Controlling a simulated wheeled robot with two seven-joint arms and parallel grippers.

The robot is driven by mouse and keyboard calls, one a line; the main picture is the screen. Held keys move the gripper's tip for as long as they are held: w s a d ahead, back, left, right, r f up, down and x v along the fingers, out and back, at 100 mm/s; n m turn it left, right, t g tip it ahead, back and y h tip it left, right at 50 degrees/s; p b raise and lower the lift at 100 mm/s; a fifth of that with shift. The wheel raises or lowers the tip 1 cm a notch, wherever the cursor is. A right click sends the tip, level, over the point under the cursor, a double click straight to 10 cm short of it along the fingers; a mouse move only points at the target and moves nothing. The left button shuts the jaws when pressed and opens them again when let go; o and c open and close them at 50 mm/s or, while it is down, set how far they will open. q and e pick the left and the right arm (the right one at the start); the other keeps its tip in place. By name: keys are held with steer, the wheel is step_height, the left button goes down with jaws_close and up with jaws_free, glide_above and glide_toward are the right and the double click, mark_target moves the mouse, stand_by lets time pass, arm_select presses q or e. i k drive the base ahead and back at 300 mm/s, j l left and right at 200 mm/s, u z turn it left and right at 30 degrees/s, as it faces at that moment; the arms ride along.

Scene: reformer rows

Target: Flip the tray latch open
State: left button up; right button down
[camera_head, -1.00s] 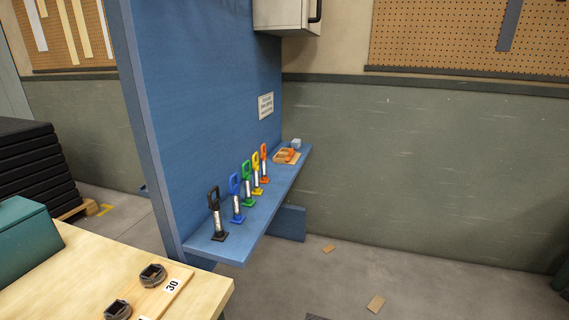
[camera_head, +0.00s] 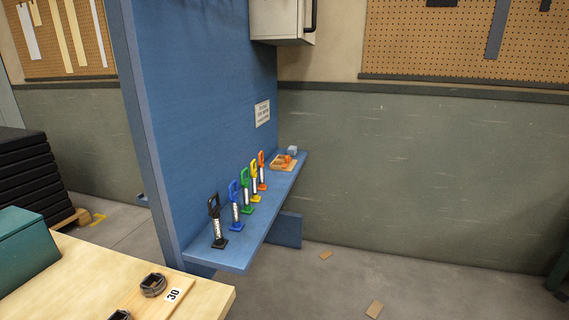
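A small wooden tray (camera_head: 278,166) lies at the far end of a blue shelf (camera_head: 222,256). An orange piece (camera_head: 289,159) sits on or at the tray; at this size I cannot tell whether it is a latch or how it stands. Several upright handled tools line the shelf in front of it: black (camera_head: 217,224), blue (camera_head: 235,207), green (camera_head: 247,192), yellow (camera_head: 255,181) and orange (camera_head: 262,171). Neither of my grippers is in view.
A wooden table (camera_head: 75,272) at lower left holds a teal box (camera_head: 24,248) and a board (camera_head: 188,286) marked 30 with dark rings. A blue partition (camera_head: 195,110) backs the shelf. A grey cabinet (camera_head: 280,20) hangs above. Floor at right is mostly clear, with small brown scraps (camera_head: 375,309).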

mark_target(288, 159)
steer(key=k+u, duration=0.15)
steer(key=u, duration=0.35)
steer(key=i+l+u, duration=0.4)
steer(key=l+u, duration=0.2)
steer(key=i+l+u, duration=0.1)
steer(key=l+u, duration=0.2)
steer(key=i+l+u, duration=0.1)
steer(key=l+u, duration=0.25)
steer(key=l, duration=0.15)
steer(key=i+l, duration=0.1)
steer(key=l, duration=0.8)
steer(key=i+l+u, duration=0.15)
steer(key=l, duration=0.75)
steer(key=i+l, duration=0.1)
steer(key=l, duration=0.8)
